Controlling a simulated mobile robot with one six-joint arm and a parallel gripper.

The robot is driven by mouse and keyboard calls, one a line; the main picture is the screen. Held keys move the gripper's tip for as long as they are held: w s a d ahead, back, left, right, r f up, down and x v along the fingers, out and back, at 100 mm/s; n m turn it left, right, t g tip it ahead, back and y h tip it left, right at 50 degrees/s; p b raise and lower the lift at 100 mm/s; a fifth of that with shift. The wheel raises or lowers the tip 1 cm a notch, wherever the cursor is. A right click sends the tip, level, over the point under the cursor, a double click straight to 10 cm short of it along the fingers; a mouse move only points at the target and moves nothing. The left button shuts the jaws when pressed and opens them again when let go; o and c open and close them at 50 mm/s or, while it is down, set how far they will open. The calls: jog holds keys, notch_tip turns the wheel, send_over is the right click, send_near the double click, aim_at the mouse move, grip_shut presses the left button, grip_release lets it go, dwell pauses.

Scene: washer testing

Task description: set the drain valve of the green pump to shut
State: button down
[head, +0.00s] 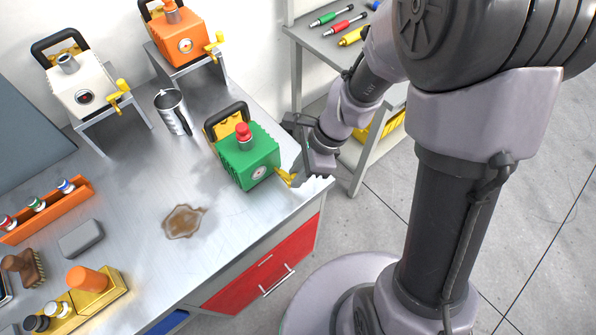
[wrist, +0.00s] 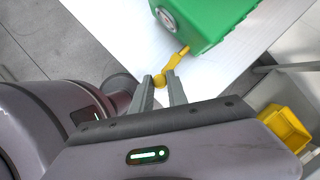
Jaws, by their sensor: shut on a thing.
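The green pump (head: 248,157) stands on the metal bench near its right front corner, with a red cap (head: 243,131) on top and a round gauge (head: 259,172) on its front. It also shows at the top of the wrist view (wrist: 208,22). Its yellow drain valve handle (head: 284,176) sticks out low on the pump's right side. In the wrist view the handle (wrist: 177,62) runs slantwise from the pump to a round knob. My gripper (wrist: 164,84) is shut on the knob end of the handle. In the head view my gripper (head: 298,174) partly hides the handle.
A white pump (head: 82,92) and an orange pump (head: 178,38) stand on metal stands behind. A steel jug (head: 173,112) is close behind the green pump. A brown puddle (head: 184,221) lies in front. A shelf with tools (head: 335,40) and a yellow bin (wrist: 285,128) are at the right.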

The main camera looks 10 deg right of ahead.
jog(key=shift+w, duration=0.1)
jog(key=n+p, duration=0.1)
jog(key=w+n+g+p, duration=0.1)
jog(key=n+p, duration=0.1)
jog(key=n, duration=0.1)
jog(key=shift+w+d+r+g, duration=0.15)
jog(key=shift+d+r+g, duration=0.05)
jog(key=shift+d+g, duration=0.15)
jog(key=n+p, duration=0.1)
jog(key=w+n+g+p, duration=0.1)
jog(key=n, duration=0.1)
jog(key=n+h+p, duration=0.1)
jog(key=shift+w+d+n+g, duration=0.1)
jog(key=shift+w+n+g, duration=0.2)
jog(key=shift+w, duration=0.1)
jog(key=n+p, duration=0.1)
jog(key=w+n+h+p, duration=0.1)
jog(key=n, duration=0.1)
jog(key=shift+w+g, duration=0.2)
jog(key=shift+g, duration=0.15)
jog(key=shift+w+a+f+n+h+p, duration=0.1)
jog(key=shift+w+a+n+h+p, duration=0.15)
jog(key=shift+n, duration=0.4)
jog(key=shift+w+a+n+h+p, duration=0.1)
jog(key=shift+w+n+h+p, duration=0.15)
jog(key=shift+n, duration=0.35)
jog(key=shift+w+a+f+n+h+p, duration=0.1)
jog(key=shift+a+n+h+p, duration=0.2)
jog(key=shift+n, duration=0.35)
jog(key=shift+d, duration=0.15)
